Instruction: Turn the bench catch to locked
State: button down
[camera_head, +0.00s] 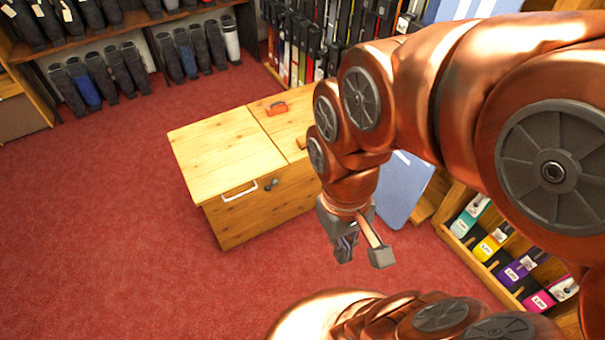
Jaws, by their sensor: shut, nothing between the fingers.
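The bench (225,145) is a pale wooden box with a flat top, standing on the red carpet in the middle of the head view. The bench catch (271,184) is a small dark knob on its near face, just right of a white handle (240,191). The catch is too small to tell which way it is turned. My gripper (361,256) is shut and empty, pointing down, to the right of the catch and apart from the bench. My arm hides the bench's right end.
A red-orange object (276,108) lies on the bench top. A blue panel (405,187) stands behind my gripper. A shelf with coloured boxes (487,248) is at the right, and racks of boots (103,73) are at the back left. The red carpet (110,230) at the left is clear.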

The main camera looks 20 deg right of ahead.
aim_at(275, 183)
jog(key=u, duration=0.25)
jog(key=k, duration=0.85)
jog(key=u, duration=0.5)
jog(key=k, duration=0.5)
jog(key=u, duration=0.85)
jog(key=i, duration=1.65)
jog(key=z, duration=1.1)
jog(key=i, duration=0.75)
jog(key=z, duration=0.75)
